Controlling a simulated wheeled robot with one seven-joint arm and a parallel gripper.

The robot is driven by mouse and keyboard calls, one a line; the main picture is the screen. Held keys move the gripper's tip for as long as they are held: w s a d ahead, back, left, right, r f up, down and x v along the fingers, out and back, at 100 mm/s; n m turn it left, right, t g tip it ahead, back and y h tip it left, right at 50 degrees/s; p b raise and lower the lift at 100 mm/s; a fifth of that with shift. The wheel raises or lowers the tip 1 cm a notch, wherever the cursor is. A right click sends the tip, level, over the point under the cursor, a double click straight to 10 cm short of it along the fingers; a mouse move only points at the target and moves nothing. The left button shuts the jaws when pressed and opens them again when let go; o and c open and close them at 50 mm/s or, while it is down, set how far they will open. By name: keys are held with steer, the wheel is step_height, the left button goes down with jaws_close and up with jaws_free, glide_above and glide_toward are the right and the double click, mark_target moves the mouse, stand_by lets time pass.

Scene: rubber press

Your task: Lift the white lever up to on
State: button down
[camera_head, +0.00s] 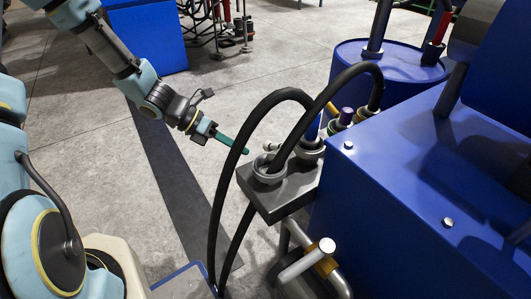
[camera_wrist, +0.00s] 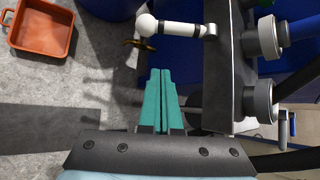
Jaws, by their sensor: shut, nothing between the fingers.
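The white lever (camera_wrist: 178,28) shows at the top of the wrist view. It is a white rod with a round ball at its left end, and its right end joins the side of a dark grey block (camera_wrist: 222,70). My gripper (camera_wrist: 159,72) is shut and empty, its green fingers together. The fingertips are apart from the lever, below it in the wrist view, and left of the block. In the head view my gripper (camera_head: 245,150) is beside the block (camera_head: 294,190), behind a black hose.
Thick black hoses (camera_head: 216,195) arch over the block. A large blue machine (camera_head: 420,195) fills the right, and a blue drum (camera_head: 390,60) stands behind. A pipe with a pale handle (camera_head: 300,265) sits below the block. An orange tray (camera_wrist: 42,52) lies on the floor.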

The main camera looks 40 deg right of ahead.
mark_target(277, 147)
steer(key=b+x, duration=0.4)
steer(key=x, duration=0.6)
steer(key=shift+w+d+r+p, duration=0.2)
steer(key=shift+w+r, duration=0.35)
steer(key=shift+r, duration=0.25)
steer(key=shift+w+d+r+p, duration=0.25)
steer(key=shift+w+r, duration=0.25)
steer(key=shift+r, duration=0.25)
steer(key=shift+w+r, duration=0.1)
